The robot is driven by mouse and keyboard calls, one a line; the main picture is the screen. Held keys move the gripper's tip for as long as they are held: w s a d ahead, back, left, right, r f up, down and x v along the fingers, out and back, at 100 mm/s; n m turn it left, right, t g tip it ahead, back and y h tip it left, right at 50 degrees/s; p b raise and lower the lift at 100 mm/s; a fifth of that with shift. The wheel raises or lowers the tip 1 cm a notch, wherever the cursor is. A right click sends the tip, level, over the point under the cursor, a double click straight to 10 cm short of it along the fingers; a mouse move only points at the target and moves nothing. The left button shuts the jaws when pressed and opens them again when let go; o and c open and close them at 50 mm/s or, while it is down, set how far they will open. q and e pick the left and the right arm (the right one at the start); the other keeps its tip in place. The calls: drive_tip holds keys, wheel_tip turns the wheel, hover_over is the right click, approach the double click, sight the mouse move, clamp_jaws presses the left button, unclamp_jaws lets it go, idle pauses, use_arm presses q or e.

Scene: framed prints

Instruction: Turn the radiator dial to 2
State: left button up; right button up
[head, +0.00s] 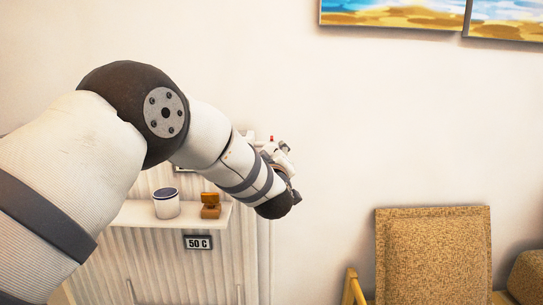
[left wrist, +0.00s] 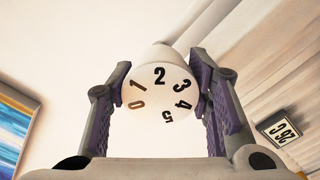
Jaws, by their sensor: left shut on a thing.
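The radiator dial (left wrist: 160,104) is a white round knob with black and brown digits 0 to 5 on its face. In the left wrist view the 2 is at the top of the face, with 1 and 0 to its left and 3, 4 and 5 to its right and below. My left gripper (left wrist: 161,70) is shut on the dial, one finger on each side. My right gripper is in no view.
The white radiator (head: 150,265) stands against the wall under a shelf (head: 130,213) with a cup (head: 166,203) and a small brown object (head: 210,206). A chair (head: 433,255) stands right; framed prints (head: 393,14) hang above.

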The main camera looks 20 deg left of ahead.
use_arm(q)
drive_tip(key=shift+f+n, duration=0.2)
drive_tip(key=shift+n, duration=0.9)
drive_tip(key=o, duration=1.2)
drive_tip(key=shift+r, duration=0.1)
drive_tip(key=shift+c, duration=0.2)
drive_tip(key=v, duration=1.2)
